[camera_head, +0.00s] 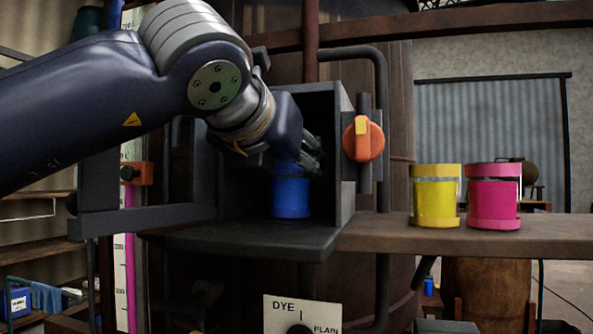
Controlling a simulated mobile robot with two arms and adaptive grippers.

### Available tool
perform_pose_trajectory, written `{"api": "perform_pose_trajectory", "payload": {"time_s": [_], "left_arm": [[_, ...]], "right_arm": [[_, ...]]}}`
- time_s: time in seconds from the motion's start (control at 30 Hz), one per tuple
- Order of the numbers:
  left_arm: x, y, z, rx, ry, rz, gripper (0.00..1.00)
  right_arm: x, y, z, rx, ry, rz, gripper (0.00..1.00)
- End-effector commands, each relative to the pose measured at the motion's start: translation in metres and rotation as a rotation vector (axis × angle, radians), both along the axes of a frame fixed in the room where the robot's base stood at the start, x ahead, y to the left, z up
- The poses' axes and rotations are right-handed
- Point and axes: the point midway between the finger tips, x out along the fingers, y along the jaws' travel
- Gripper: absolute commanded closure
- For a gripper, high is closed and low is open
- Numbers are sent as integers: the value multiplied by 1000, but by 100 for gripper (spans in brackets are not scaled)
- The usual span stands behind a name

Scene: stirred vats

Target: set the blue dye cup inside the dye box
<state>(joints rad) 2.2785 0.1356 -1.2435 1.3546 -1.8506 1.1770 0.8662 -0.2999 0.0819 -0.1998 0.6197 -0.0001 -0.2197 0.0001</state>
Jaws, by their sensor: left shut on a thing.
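The blue dye cup (291,198) is upright inside the dark dye box (346,165), at or just above its floor. My left gripper (300,170) reaches into the box's open front and is shut on the cup's upper part. The gripper hides the top of the cup, and my left arm covers the box's upper left. The box's door is swung open at the left. My right gripper is not in view.
A yellow cup (435,197) and a magenta cup (493,199) stand side by side on the shelf (385,238) right of the box. An orange knob (363,139) sits at the box's right edge. A DYE/PLAIN plate (302,313) is below.

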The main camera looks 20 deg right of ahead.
Motion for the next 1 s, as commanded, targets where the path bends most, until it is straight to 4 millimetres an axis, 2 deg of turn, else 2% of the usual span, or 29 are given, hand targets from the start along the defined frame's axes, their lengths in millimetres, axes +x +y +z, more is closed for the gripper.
{"api": "perform_pose_trajectory", "payload": {"time_s": [0.27,0.3,0.37,0.77,0.87,1.0], "left_arm": [[0,1,0,0,1,-2,79],[0,1,0,0,1,-2,42],[0,1,0,0,1,-2,28],[-2,2,1,0,0,-3,27],[-10,7,4,-2,-1,-5,27],[-30,22,13,-2,-3,-3,27]], "right_arm": [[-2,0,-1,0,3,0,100],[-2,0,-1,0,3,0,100],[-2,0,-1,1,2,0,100],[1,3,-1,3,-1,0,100],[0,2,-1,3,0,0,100],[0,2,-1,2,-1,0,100]]}}
